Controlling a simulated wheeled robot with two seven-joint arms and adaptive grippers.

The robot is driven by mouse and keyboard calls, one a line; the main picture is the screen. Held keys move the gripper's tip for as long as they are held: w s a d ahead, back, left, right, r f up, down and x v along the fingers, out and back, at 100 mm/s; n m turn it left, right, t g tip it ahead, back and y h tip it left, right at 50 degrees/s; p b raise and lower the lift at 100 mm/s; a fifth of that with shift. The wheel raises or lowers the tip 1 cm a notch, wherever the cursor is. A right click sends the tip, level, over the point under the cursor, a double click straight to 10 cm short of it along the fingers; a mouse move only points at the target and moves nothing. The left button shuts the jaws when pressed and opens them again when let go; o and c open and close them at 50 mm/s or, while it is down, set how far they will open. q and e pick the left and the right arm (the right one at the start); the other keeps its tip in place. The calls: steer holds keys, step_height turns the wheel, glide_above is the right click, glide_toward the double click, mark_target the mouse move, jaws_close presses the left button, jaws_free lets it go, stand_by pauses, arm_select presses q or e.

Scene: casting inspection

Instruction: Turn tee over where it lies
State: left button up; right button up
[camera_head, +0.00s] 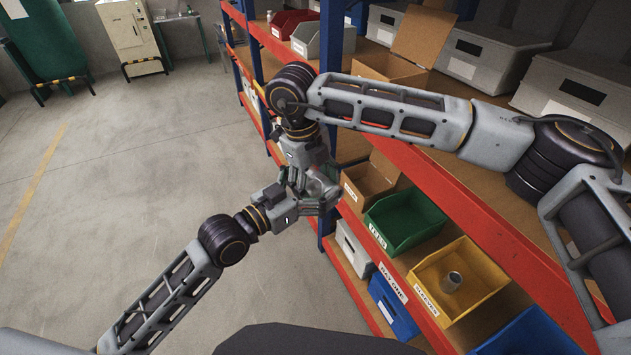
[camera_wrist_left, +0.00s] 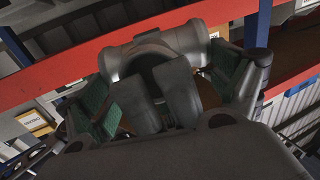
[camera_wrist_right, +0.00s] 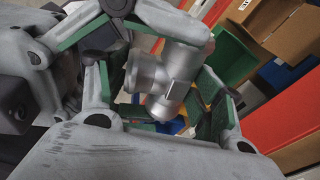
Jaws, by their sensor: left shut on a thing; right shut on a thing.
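The tee is a grey metal pipe fitting, held in the air in front of the shelf rack. It shows across the top of the left wrist view (camera_wrist_left: 187,40) and in the middle of the right wrist view (camera_wrist_right: 160,75). In the head view the grippers largely hide it. My left gripper (camera_head: 308,204) reaches it from below left and is shut on it, with green pads to either side in its wrist view. My right gripper (camera_head: 304,180) comes down from above and is also shut on it. The two grippers are very close together.
The rack's red shelf edge (camera_head: 460,190) runs just right of the grippers. Open concrete floor (camera_head: 130,170) lies to the left.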

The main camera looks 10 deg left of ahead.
arm_select(q)
steer(key=shift+r, duration=0.15)
arm_select(e)
steer(key=c, duration=0.5)
arm_select(q)
steer(key=o, duration=1.4)
arm_select(e)
steer(key=shift+o, duration=0.2)
arm_select(q)
steer(key=shift+o, duration=0.2)
steer(key=shift+f, duration=0.25)
